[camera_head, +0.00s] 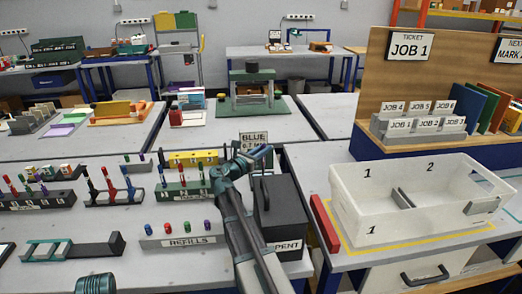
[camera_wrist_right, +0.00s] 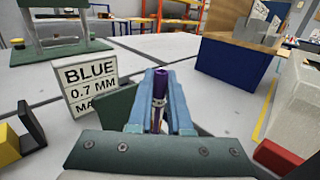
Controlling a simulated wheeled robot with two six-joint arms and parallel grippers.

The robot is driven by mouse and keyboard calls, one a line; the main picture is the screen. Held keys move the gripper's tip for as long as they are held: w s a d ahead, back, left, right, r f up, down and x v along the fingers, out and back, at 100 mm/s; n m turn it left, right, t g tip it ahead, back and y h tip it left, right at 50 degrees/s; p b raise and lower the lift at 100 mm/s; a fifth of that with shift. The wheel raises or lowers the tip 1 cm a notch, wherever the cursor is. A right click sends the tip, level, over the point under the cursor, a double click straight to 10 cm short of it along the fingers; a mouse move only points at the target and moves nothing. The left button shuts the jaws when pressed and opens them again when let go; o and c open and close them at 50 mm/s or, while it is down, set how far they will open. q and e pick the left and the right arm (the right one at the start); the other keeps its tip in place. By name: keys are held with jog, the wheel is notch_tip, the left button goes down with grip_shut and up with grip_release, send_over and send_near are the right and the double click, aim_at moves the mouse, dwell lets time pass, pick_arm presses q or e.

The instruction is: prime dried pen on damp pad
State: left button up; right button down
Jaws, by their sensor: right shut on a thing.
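My right gripper (camera_head: 262,155) is raised above the dark box at the middle of the bench. In the right wrist view its blue fingers (camera_wrist_right: 160,103) are shut on a purple pen (camera_wrist_right: 159,92), which stands upright between them with a pale metal band. The pen is hard to make out in the head view. I cannot tell which thing is the damp pad. A low dark tray with teal parts (camera_head: 72,248) lies at the front left. A teal part at the bottom left edge may be my left arm; its fingers are not visible.
A dark box marked "PENT" (camera_head: 281,212) stands close under my right arm. Several racks of coloured pens (camera_head: 183,188) and a refills block (camera_head: 182,239) stand left. A sign reading "BLUE" (camera_wrist_right: 90,84) stands near. A white divided bin (camera_head: 375,212) and red bar (camera_head: 324,222) are right.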

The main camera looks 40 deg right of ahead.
jog(key=shift+f+b, duration=0.9)
jog(key=shift+r, duration=0.15)
dwell(0.4)
jog(key=shift+r+p, duration=0.8)
jog(key=shift+p, duration=0.2)
jog(key=shift+d, duration=0.1)
